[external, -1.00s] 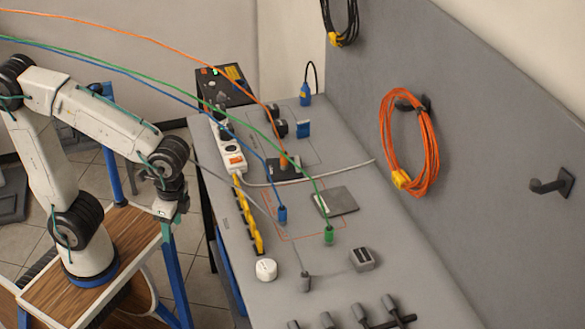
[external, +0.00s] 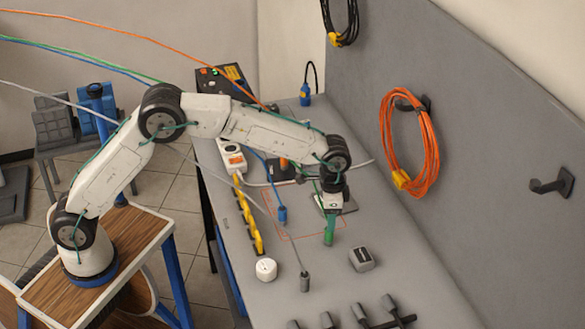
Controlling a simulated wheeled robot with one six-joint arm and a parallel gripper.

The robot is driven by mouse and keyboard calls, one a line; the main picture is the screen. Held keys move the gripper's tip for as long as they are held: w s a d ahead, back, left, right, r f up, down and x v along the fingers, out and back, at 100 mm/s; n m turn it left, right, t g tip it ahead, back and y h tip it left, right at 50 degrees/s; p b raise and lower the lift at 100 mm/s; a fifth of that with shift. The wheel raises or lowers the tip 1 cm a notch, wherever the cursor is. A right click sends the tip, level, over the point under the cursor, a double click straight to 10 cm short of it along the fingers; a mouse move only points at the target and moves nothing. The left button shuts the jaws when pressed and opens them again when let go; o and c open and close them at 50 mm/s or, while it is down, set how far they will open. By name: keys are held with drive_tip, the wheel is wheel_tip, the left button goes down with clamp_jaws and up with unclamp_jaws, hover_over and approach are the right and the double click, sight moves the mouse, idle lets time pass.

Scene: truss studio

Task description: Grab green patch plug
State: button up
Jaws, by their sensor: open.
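The green patch plug (external: 328,238) stands on the grey workbench (external: 355,295), with its green cable rising from it. My gripper (external: 331,212) is right above the plug, pointing down, with its fingers at the plug's upper part. The jaws are open; the small size of the view hides whether they touch the plug. A blue plug (external: 282,214) stands to the left with its blue cable. A grey plug (external: 305,282) stands nearer the front. The orange plug (external: 284,163) is farther back, partly beside my arm.
A yellow strip (external: 249,222), a white round puck (external: 266,269) and a grey box (external: 362,258) stand around the plugs. Several dark tools (external: 365,316) lie at the front edge. Cables cross above the bench. A grey panel with an orange cable coil (external: 408,150) rises at the right.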

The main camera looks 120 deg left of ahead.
sight(329, 235)
wheel_tip(329, 235, down, 8)
drive_tip(key=shift+s+a+r, duration=0.1)
drive_tip(key=c, duration=1.1)
